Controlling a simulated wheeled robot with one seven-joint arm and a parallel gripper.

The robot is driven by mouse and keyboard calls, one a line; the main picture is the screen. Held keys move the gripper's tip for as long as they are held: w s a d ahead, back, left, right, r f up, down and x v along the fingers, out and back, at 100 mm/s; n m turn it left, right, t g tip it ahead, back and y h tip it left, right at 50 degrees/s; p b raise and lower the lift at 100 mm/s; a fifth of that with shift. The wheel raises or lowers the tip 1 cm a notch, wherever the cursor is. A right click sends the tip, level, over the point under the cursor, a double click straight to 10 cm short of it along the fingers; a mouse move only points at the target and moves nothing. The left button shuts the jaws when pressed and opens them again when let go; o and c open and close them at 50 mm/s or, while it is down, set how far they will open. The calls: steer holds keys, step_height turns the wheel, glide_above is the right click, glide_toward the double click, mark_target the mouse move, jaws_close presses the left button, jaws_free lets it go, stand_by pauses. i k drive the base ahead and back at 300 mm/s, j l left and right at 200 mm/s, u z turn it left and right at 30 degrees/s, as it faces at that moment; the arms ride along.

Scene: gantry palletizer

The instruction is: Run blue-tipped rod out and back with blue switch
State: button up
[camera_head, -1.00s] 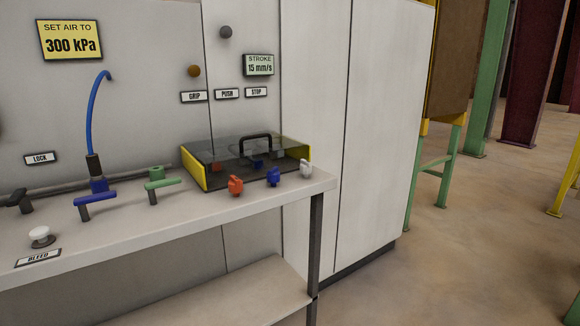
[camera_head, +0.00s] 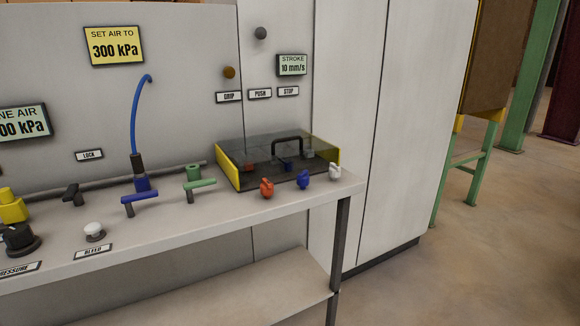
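The blue switch (camera_head: 303,179) is a small knob at the front edge of the bench, between an orange-red knob (camera_head: 267,187) and a white knob (camera_head: 335,172). Behind them stands a low box with yellow ends (camera_head: 230,167), a smoky clear cover and a black handle (camera_head: 290,138). Under the cover a small blue part (camera_head: 287,165) shows between a red part and a pale one. It may be the blue-tipped rod, but it is too small and dim to tell how far out it is. My gripper is not in view.
The bench (camera_head: 215,215) carries a blue lever (camera_head: 140,198), a green lever (camera_head: 199,185), a white bleed button (camera_head: 94,230) and a black pressure knob (camera_head: 20,238). Open floor (camera_head: 440,275) lies at right.

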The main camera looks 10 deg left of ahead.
mark_target(303, 179)
steer(key=i+u, duration=0.25)
steer(key=i, duration=0.2)
steer(key=i+l+u, duration=0.3)
steer(key=i+j, duration=0.1)
